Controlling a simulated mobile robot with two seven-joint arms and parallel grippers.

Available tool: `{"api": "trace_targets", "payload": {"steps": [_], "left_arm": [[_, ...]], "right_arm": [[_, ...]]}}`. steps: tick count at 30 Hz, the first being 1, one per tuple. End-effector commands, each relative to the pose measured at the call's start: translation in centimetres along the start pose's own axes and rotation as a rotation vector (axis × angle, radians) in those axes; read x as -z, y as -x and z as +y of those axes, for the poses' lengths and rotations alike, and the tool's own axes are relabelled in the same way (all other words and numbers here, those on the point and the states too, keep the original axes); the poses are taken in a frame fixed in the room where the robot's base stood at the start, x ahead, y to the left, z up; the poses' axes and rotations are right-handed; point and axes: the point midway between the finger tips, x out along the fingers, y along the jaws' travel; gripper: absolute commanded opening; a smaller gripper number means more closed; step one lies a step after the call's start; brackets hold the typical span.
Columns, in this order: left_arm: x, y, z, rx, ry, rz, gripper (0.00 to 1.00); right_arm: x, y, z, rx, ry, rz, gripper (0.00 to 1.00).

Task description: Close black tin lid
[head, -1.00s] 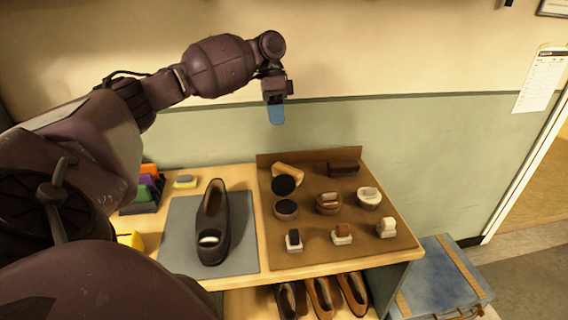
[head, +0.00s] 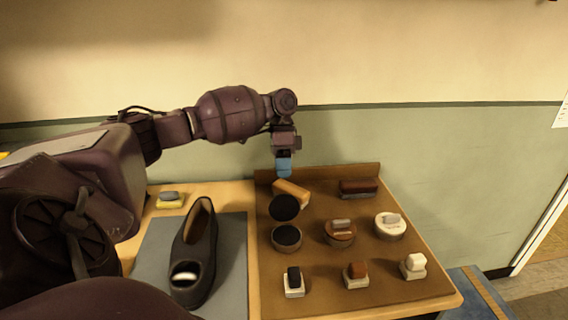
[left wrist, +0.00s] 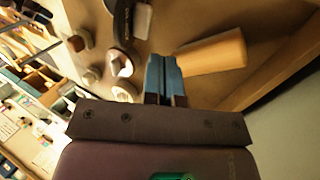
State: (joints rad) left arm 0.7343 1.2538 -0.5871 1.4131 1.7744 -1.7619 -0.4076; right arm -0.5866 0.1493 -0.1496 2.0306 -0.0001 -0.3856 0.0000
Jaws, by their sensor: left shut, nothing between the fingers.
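The black tin (head: 287,238) stands on the brown board, showing a dark round top inside a metallic rim. Its black lid (head: 284,207) is open, tilted up at the tin's far side. My left gripper (head: 284,168) is shut and empty, its blue fingertips pointing down, above and behind the raised lid and apart from it in the picture. In the left wrist view the shut blue fingers (left wrist: 164,76) are beside a wooden-handled brush (left wrist: 212,53). A dark curved shape at the top there looks like the lid (left wrist: 122,22). My right gripper is not in view.
The brush (head: 291,193) lies just behind the lid, and a dark red brush (head: 359,188) is to its right. A brown tin (head: 340,233) and a white tin (head: 390,227) stand right of the black tin. Several small daubers line the front. A black shoe (head: 195,252) is on the grey mat (head: 234,262).

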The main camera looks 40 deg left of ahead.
Motion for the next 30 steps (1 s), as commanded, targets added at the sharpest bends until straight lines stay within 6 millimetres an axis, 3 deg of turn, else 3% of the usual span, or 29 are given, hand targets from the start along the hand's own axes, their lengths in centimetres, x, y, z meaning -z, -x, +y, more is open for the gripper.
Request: {"api": "trace_targets", "payload": {"steps": [6, 12, 30], "left_arm": [[0.0, -3.7, 0.0, -0.002, 0.001, -0.003, 0.00], [0.0, -5.7, 0.0, -0.001, 0.000, -0.001, 0.00], [0.1, -6.1, 0.0, 0.004, 0.000, 0.001, 0.00]], "right_arm": [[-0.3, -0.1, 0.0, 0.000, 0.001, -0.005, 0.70], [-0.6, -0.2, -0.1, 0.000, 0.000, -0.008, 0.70], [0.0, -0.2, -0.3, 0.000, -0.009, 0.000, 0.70]]}}
